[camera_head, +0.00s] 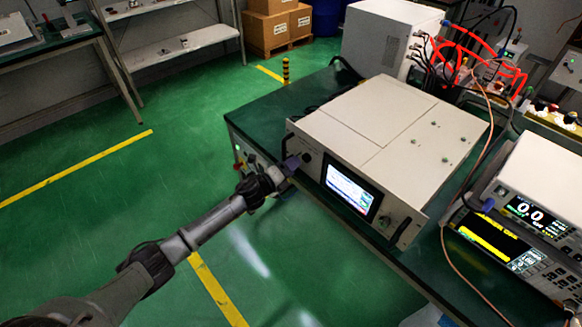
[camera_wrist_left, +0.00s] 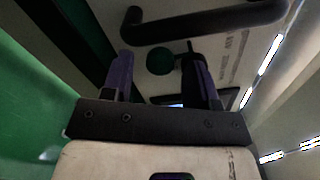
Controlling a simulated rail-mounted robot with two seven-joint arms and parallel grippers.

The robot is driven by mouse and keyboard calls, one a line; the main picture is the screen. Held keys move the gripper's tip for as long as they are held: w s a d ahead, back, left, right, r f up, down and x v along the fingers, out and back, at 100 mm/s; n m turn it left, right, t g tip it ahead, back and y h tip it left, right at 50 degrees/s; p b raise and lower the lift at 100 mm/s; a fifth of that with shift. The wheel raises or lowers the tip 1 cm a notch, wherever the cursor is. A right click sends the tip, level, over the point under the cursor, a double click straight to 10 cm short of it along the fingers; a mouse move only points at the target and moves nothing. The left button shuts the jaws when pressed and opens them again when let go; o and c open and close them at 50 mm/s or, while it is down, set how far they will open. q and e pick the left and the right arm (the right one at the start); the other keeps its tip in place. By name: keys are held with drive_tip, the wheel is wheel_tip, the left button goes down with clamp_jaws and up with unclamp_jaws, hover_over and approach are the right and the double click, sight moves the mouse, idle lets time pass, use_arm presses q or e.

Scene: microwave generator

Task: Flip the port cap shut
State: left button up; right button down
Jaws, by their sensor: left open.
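The microwave generator (camera_head: 357,121) is a beige box with a lit screen (camera_head: 349,187) on its front panel, standing on the green bench. My left gripper (camera_head: 296,162) is open at the left end of that panel, beside the front handle. In the left wrist view, my left gripper (camera_wrist_left: 158,60) has its two fingers apart, facing the panel. A dark green round piece (camera_wrist_left: 160,61) shows between the fingertips, with a thin black part (camera_wrist_left: 190,47) beside the right fingertip. These look like the port and its cap, but I cannot tell how far the cap stands open, or whether a finger touches it.
A black bar handle (camera_wrist_left: 205,22) crosses the panel just beyond the fingertips. In the head view, a white unit with red cables (camera_head: 388,40) stands behind the generator, and bench instruments (camera_head: 535,215) stand at the right.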

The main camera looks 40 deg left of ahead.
sight(307, 157)
use_arm(q)
drive_tip(key=shift+c, duration=0.2)
drive_tip(key=c, duration=0.9)
drive_tip(key=shift+s+d+r+n+p, duration=0.1)
drive_tip(key=shift+d+r+n+p, duration=0.45)
drive_tip(key=shift+n+p, duration=2.1)
drive_tip(key=shift+s+d+r+n+p, duration=0.1)
drive_tip(key=shift+d+r+n+p, duration=0.45)
drive_tip(key=shift+n+p, duration=2.05)
drive_tip(key=shift+d+r+n+p, duration=0.3)
drive_tip(key=shift+r+n+p, duration=0.65)
drive_tip(key=shift+n, duration=3.2)
drive_tip(key=shift+f, duration=0.2)
drive_tip(key=o, duration=0.9)
